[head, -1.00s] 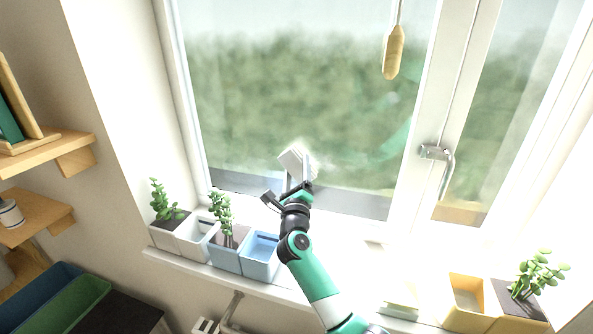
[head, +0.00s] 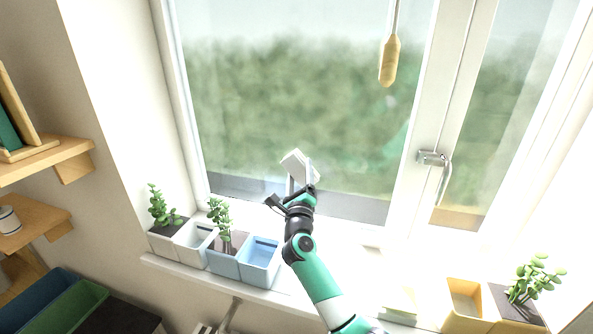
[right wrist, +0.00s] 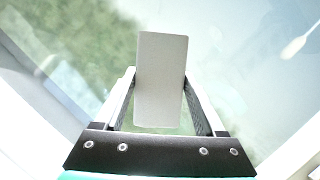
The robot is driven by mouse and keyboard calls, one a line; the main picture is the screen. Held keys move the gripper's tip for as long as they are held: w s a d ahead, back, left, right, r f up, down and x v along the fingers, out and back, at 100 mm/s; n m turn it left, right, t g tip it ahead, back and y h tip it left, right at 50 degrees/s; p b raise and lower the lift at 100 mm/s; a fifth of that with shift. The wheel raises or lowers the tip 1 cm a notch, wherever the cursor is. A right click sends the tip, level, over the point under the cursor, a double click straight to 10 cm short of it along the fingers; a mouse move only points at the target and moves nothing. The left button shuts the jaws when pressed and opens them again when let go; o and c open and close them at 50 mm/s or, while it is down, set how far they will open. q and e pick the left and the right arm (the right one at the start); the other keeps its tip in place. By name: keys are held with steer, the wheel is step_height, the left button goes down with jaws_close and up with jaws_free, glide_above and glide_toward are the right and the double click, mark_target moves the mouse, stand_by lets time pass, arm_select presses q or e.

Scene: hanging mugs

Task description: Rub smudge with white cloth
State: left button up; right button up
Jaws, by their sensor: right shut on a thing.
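The white cloth (head: 299,166) shows as a pale rectangular pad at the lower part of the large window pane (head: 290,90). My right gripper (head: 301,180) is shut on it; the right wrist view also shows the cloth (right wrist: 160,82) between both fingers. The cloth is in front of the glass; whether it touches the pane I cannot tell. No clear smudge stands out around the cloth in the head view. A faint pale spot (head: 391,101) shows on the glass further right. My left gripper is not in view.
Blue and white pots (head: 260,262), some with plants, stand on the sill (head: 215,279) left of my right arm. A yellow pot (head: 465,303) and a plant (head: 535,277) are at the right. A wooden pull (head: 389,62) hangs before the glass; a window handle (head: 434,159) sticks out.

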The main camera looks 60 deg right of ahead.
mark_target(335, 168)
steer(key=shift+s+d+r+p, duration=0.1)
steer(key=shift+s+r+p, duration=0.2)
steer(key=shift+s+p, duration=0.6)
steer(key=shift+s, duration=0.35)
steer(key=shift+s+f, duration=0.15)
steer(key=shift+f, duration=0.1)
steer(key=shift+s+d+r+p, duration=0.2)
steer(key=shift+s+p, duration=0.15)
steer(key=shift+p, duration=0.3)
steer(key=shift+s+d+p, duration=0.2)
steer(key=shift+s+p, duration=0.6)
steer(key=shift+s, duration=0.05)
steer(key=shift+s+d+f+p, duration=0.15)
steer(key=shift+s+p, duration=0.15)
steer(key=shift+s, duration=0.25)
steer(key=shift+s+d+p, duration=0.2)
steer(key=shift+s+p, duration=0.75)
steer(key=shift+s, duration=0.25)
steer(key=shift+s+d+p, duration=0.1)
steer(key=shift+s+p, duration=0.2)
steer(key=shift+s, duration=0.35)
